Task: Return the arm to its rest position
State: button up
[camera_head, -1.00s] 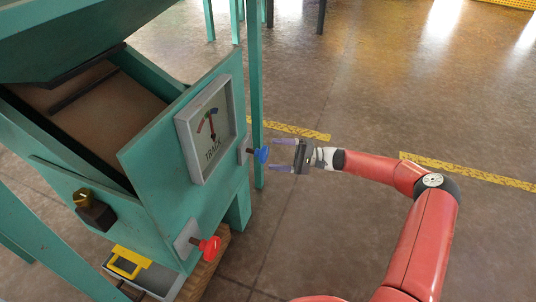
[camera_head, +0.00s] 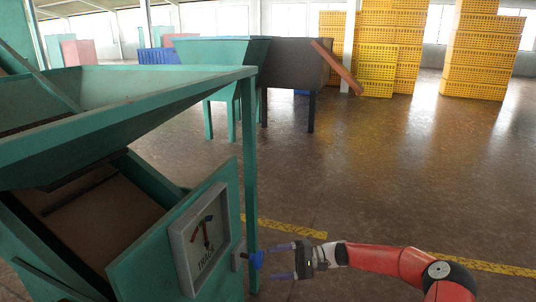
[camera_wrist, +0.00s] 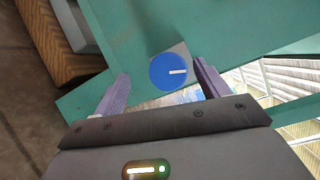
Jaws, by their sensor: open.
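My gripper (camera_head: 283,261) is at the end of my red arm, just right of the green sorter. Its two purple fingers are apart with nothing between them. The fingers point left at the blue knob (camera_head: 256,260) on the sorter's side, with a small gap. In the wrist view the blue knob (camera_wrist: 171,72) with a white mark lies ahead, between and beyond the fingers of my gripper (camera_wrist: 160,85). My arm is stretched out from the lower right.
The green sorter (camera_head: 130,270) with its dial (camera_head: 203,240) fills the left. A green post (camera_head: 250,180) stands close behind the knob. Another green hopper (camera_head: 225,52) and yellow crates (camera_head: 485,60) stand farther back. The floor to the right is clear.

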jog(key=s+r+n+h+p, duration=0.2)
jog(key=s+r+n+h, duration=0.1)
jog(key=s+r+h, duration=0.65)
jog(key=s+d+r+t+h+p, duration=0.1)
jog(key=s+d+r+t+h, duration=0.1)
jog(key=s+r, duration=0.3)
jog(key=s+d+r+t+h, duration=0.3)
jog(key=s+d+r, duration=0.2)
jog(key=s, duration=0.6)
jog(key=s+d+r+m+t+h+p, duration=0.1)
jog(key=s+d+r+t+h, duration=0.1)
jog(key=s+r, duration=0.4)
jog(key=shift+s+d+t+h+p, duration=0.3)
jog(key=shift+s+d+t+h, duration=0.15)
jog(key=shift+s+d, duration=0.75)
jog(key=shift+c, duration=0.2)
